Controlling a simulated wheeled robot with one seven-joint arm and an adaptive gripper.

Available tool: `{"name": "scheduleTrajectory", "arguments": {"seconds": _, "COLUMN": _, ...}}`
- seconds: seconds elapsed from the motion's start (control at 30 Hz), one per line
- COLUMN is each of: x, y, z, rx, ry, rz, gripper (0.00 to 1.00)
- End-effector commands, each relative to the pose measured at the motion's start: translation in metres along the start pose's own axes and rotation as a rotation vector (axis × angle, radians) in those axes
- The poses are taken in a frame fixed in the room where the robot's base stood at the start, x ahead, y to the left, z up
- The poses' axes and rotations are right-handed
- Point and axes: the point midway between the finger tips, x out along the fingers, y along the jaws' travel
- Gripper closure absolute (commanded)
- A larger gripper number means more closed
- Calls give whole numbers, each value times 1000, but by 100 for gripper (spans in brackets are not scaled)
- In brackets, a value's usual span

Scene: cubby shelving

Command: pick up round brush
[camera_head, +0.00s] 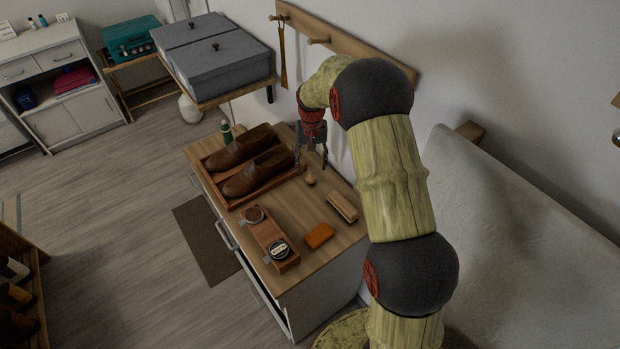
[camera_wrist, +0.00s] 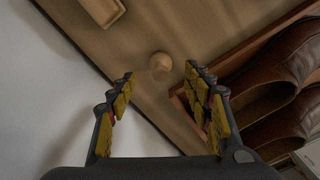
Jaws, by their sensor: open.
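The round brush is most likely the small tan round-topped piece (camera_head: 310,178) standing on the wooden cabinet top, right of the shoe tray. In the wrist view the same round piece (camera_wrist: 160,63) lies ahead of the gap between my fingertips, seen from above. My gripper (camera_head: 313,158) hangs above the cabinet's back edge, just behind and above the piece, apart from it. In the wrist view my gripper (camera_wrist: 160,82) is open with nothing between its fingers. A longer wooden brush (camera_head: 343,207) lies to the right; it also shows in the wrist view (camera_wrist: 102,10).
Brown shoes (camera_head: 258,172) sit in a wooden tray (camera_head: 232,204) close to my fingers. A wooden box with tins (camera_head: 270,239) and an orange block (camera_head: 319,236) lie in front. The wall (camera_wrist: 50,95) is close behind. Grey boxes (camera_head: 225,65) stand on a shelf at back left.

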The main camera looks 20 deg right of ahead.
Motion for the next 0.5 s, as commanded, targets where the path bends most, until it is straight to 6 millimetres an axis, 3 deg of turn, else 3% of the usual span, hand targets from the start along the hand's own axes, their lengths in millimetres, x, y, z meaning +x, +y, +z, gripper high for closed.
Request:
{"name": "scheduleTrajectory", "arguments": {"seconds": 0.4, "x": 48, "y": -2, "z": 0, "rx": -1, "ry": 1, "rz": 0, "gripper": 50}}
{"name": "scheduleTrajectory", "arguments": {"seconds": 0.5, "x": 52, "y": -2, "z": 0, "rx": -1, "ry": 2, "rz": 0, "gripper": 50}}
